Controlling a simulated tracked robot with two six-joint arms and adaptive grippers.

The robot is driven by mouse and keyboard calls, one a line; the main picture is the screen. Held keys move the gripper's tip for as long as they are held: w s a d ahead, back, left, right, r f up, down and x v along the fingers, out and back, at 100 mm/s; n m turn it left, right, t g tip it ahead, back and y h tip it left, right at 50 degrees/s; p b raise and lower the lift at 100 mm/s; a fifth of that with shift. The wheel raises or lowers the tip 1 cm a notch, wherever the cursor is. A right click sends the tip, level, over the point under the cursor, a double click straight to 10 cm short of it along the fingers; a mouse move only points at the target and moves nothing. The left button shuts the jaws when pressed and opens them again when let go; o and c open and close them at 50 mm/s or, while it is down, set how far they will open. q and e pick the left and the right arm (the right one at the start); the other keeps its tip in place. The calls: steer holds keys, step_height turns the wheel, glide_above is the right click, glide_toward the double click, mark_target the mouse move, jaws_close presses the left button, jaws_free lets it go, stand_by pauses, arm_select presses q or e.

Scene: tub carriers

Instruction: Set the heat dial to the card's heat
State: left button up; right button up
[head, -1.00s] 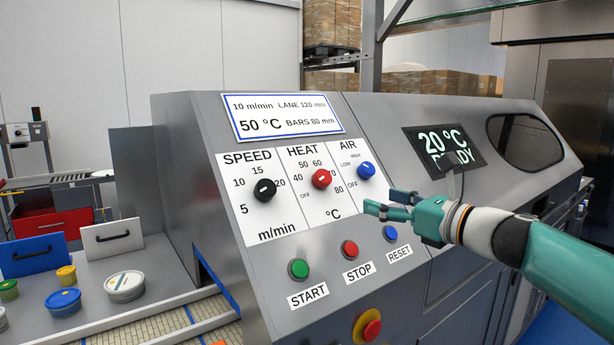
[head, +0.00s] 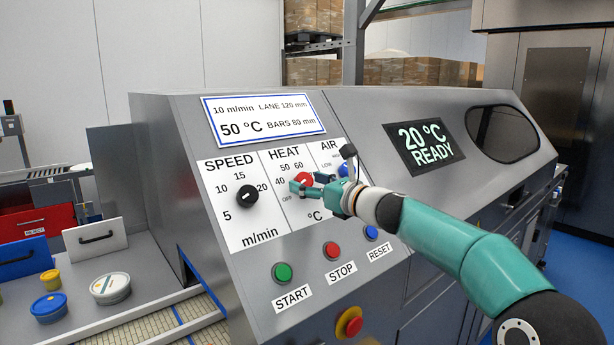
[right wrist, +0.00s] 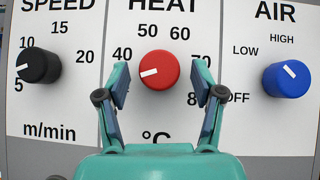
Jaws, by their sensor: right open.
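The red heat dial (head: 304,179) is on the sloping grey panel, under the word HEAT. In the right wrist view the dial (right wrist: 158,70) has its white mark pointing left and slightly down, below the 40 and towards where OFF is printed; the left finger hides OFF there. The card (head: 268,120) above reads 50 °C, 10 m/min, lane 120 mm, bars 80 mm. My right gripper (head: 309,184) is open in front of the heat dial, one finger to each side; I see no contact. My left gripper is out of view.
The black speed dial (head: 247,196) is left of the heat dial, and the blue air dial (right wrist: 286,79) right. Green start (head: 282,272), red stop (head: 332,251) and blue reset (head: 371,233) buttons are below. The display (head: 425,147) reads 20 °C READY.

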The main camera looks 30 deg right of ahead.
steer(key=shift+w+a, duration=0.15)
steer(key=shift+w, duration=0.35)
steer(key=c, duration=1.1)
steer(key=shift+c, duration=0.2)
